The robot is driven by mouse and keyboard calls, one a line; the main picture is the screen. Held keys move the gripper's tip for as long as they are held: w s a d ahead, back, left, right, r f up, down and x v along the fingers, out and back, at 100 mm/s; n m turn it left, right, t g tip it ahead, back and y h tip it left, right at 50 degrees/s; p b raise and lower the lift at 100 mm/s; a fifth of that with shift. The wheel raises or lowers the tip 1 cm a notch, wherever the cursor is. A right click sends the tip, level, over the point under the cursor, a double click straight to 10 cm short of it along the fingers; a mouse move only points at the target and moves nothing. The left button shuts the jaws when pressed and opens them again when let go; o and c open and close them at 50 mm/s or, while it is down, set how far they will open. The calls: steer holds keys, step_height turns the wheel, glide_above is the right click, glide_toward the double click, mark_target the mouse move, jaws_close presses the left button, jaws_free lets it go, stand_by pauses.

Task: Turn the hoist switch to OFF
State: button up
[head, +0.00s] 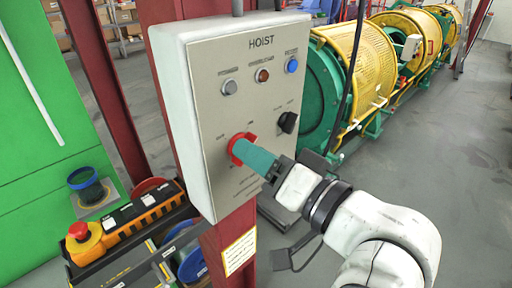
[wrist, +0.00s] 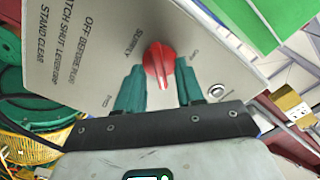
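The hoist control box (head: 210,110) is a pale panel lettered HOIST on a red post. A red rotary switch (head: 236,143) sits low on its face, partly hidden by my gripper. In the wrist view the red switch (wrist: 159,62) is between the tips of my gripper (wrist: 159,75). The word SUPPLY is printed beside it, and its pale pointer line points toward the gripper body in the picture. The two teal fingers stand apart, one on each side of the knob. In the head view my gripper (head: 255,158) is right at the panel face.
A black selector switch (head: 288,122) is right of the red one. Three round lamps or buttons run above, the rightmost blue (head: 292,65). A yellow pendant with a red mushroom button (head: 84,236) lies lower left. The green and yellow strander (head: 360,60) stands behind; grey floor is open at right.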

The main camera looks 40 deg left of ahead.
steer(key=shift+a, duration=0.25)
steer(key=shift+c, duration=0.5)
jaws_close()
